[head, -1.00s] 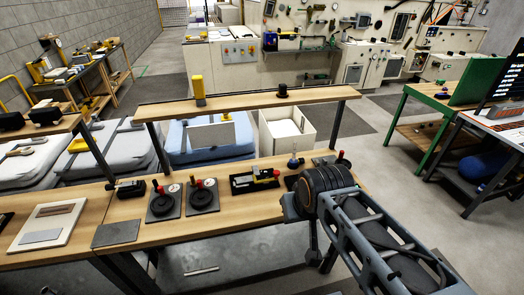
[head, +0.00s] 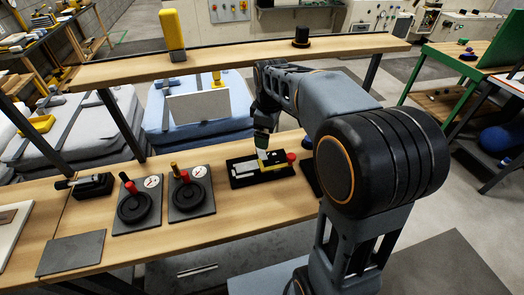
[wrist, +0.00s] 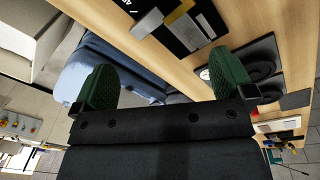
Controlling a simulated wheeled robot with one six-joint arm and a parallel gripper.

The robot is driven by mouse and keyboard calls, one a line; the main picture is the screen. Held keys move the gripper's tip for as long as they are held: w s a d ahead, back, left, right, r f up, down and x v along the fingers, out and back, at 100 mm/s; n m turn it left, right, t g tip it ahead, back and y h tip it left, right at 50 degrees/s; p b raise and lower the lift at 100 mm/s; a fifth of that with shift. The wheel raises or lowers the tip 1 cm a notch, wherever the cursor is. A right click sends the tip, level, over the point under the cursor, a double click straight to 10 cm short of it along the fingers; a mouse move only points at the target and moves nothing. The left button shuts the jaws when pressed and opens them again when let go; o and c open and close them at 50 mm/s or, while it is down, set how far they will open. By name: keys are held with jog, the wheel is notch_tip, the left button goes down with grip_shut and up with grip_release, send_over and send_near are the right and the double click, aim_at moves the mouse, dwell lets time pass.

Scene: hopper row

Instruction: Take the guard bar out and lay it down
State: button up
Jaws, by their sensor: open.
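A black fixture (head: 240,180) lies on the bench, with a pale bar (head: 246,168), a yellow part and a red knob (head: 291,157) on it. I cannot tell for sure which part is the guard bar. In the wrist view the black fixture (wrist: 204,28) shows at the top, with a grey block (wrist: 147,24) and a yellow strip (wrist: 180,12). My gripper (head: 264,143) is over the fixture and hides part of it. In the wrist view my gripper (wrist: 167,82) has its green fingers wide apart with nothing between them.
Two black handwheels with red knobs, the left one (head: 134,207) and the right one (head: 190,192), stand left of the fixture. A flat grey plate (head: 72,252) lies at the front left. A raised wooden shelf (head: 235,58) runs behind, carrying a yellow post (head: 172,35).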

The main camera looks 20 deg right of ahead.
aim_at(263, 152)
jog(key=w+f+n, duration=0.1)
jog(key=f, duration=0.1)
jog(key=w+f+n+b, duration=0.1)
jog(key=w+f, duration=0.1)
jog(key=w+f+g+b, duration=0.1)
jog(key=f, duration=0.2)
jog(key=shift+w+d+f+n, duration=0.15)
jog(key=shift+w+n, duration=0.1)
jog(key=shift+n, duration=0.15)
jog(key=shift+w+n, duration=0.4)
jog(key=shift+n, duration=0.4)
jog(key=shift+r+n, duration=0.2)
jog(key=shift+n, duration=0.5)
jog(key=shift+f, duration=0.35)
jog(key=shift+f+b, duration=0.45)
jog(key=shift+f, duration=2.8)
jog(key=c, duration=1.1)
jog(key=shift+r, duration=0.25)
